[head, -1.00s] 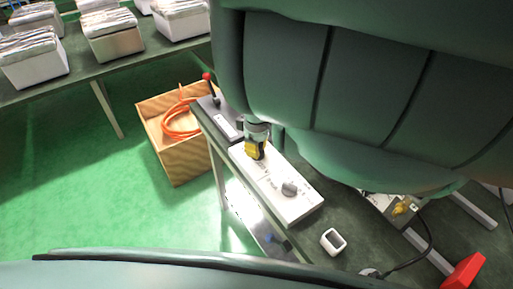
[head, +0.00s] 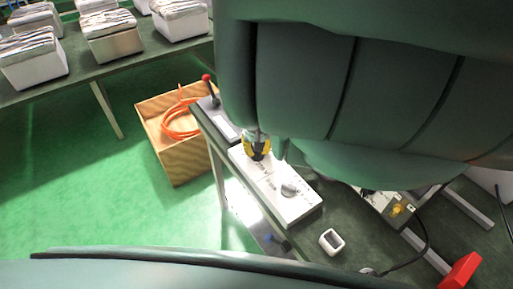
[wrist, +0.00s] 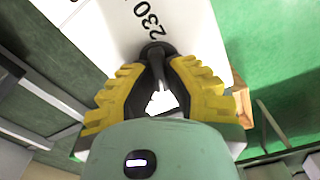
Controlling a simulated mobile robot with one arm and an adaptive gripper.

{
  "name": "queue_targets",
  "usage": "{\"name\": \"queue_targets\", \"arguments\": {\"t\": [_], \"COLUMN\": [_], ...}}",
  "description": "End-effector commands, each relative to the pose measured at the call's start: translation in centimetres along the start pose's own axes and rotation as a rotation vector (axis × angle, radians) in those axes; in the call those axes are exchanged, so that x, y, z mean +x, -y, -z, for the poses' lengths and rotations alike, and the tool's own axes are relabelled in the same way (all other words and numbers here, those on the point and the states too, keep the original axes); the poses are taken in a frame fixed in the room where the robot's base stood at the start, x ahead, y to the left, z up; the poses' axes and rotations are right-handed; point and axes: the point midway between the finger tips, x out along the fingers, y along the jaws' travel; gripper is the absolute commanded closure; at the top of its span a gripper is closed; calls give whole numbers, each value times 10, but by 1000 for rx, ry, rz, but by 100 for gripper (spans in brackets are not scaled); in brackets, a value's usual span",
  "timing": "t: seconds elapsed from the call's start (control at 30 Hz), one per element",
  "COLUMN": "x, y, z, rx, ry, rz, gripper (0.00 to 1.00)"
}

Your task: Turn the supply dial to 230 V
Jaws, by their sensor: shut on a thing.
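The white supply panel (head: 296,208) lies on the narrow dark bench. My gripper (head: 257,148), with yellow-padded fingers, is down at the panel's far left end. In the wrist view my gripper (wrist: 160,85) is shut on the dark supply dial (wrist: 155,52), with a finger on each side of it. The printed mark 230 (wrist: 150,18) is just beyond the dial's round end. The fingers hide much of the dial, so I cannot tell exactly where its pointer sits. A second, grey knob (head: 289,189) is nearer on the same panel, apart from my gripper.
A box with a red-tipped lever (head: 208,88) stands beyond the panel. A wooden crate (head: 180,155) with orange hose (head: 181,122) is on the floor at left. A white square ring (head: 331,242) and a red block (head: 461,270) are near the front right.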

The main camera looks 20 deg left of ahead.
Motion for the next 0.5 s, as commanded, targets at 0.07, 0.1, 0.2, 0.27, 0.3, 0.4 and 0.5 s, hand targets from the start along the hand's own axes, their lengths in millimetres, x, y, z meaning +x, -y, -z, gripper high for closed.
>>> {"name": "queue_targets", "arguments": {"t": [0.07, 0.1, 0.2, 0.27, 0.3, 0.4, 0.5], "x": [0, 0, 0, 0, 0, 0, 0], "y": [0, 0, -1, -1, -1, -1, -2], "z": [0, 0, 0, 0, 0, 0, 0], "rx": [71, 109, 204, 261, 300, 393, 489], "ry": [-2, -2, -1, -1, -2, -2, -3], "rz": [0, -1, -1, -1, -1, 0, -1], "gripper": [100, 100, 100, 100, 100, 100, 100]}}
